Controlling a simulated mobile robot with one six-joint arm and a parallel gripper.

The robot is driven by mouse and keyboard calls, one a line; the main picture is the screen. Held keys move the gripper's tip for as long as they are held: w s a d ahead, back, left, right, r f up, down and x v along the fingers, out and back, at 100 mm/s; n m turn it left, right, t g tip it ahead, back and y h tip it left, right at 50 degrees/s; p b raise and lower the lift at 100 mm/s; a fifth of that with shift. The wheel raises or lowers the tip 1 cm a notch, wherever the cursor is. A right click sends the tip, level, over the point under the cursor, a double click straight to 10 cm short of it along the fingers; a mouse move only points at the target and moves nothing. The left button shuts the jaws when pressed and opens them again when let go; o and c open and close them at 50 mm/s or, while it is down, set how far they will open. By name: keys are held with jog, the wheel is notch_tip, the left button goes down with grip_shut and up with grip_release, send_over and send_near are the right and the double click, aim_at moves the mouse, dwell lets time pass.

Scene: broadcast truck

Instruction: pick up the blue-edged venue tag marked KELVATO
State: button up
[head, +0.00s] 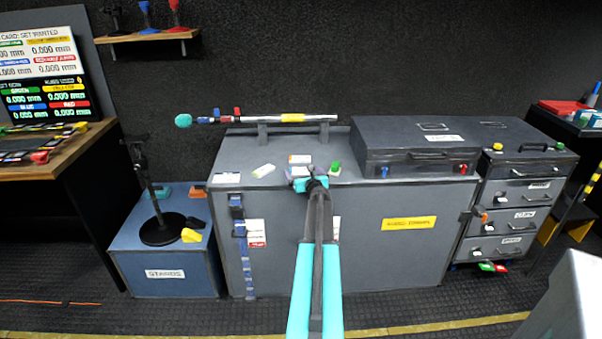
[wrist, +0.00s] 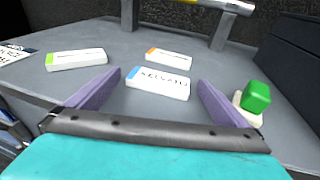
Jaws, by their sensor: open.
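The blue-edged venue tag marked KELVATO (wrist: 158,84) is a small white block lying on the grey cabinet top. In the wrist view it is just beyond and between my fingertips, its blue edge at the left end. My gripper (wrist: 157,88) has its two purple fingers spread apart, with nothing held. In the head view my gripper (head: 308,184) is over the front edge of the cabinet top and partly hides the tag. An orange-edged tag (wrist: 168,56) lies behind the KELVATO tag, and a green-edged tag (wrist: 77,59) lies to the left.
A green-topped object (wrist: 257,97) stands close right of my right finger. Another tag (head: 225,178) lies at the cabinet's left front corner. A large grey case (head: 400,150) fills the right side. A bar on supports (head: 280,120) runs along the back.

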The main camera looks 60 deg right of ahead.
dwell(0.4)
jog(key=c, duration=1)
jog(key=shift+c, duration=0.2)
jog(key=shift+r, duration=0.1)
jog(key=shift+r, duration=0.45)
jog(key=r, duration=0.2)
jog(key=shift+s+r+p, duration=0.25)
jog(key=shift+r+p, duration=0.05)
jog(key=shift+p, duration=0.05)
jog(key=s+a+r+b, duration=0.1)
jog(key=s+a, duration=0.1)
jog(key=s, duration=1.3)
jog(key=shift+s+a+r+b, duration=0.15)
jog(key=shift+a+b, duration=0.1)
jog(key=shift+b, duration=0.1)
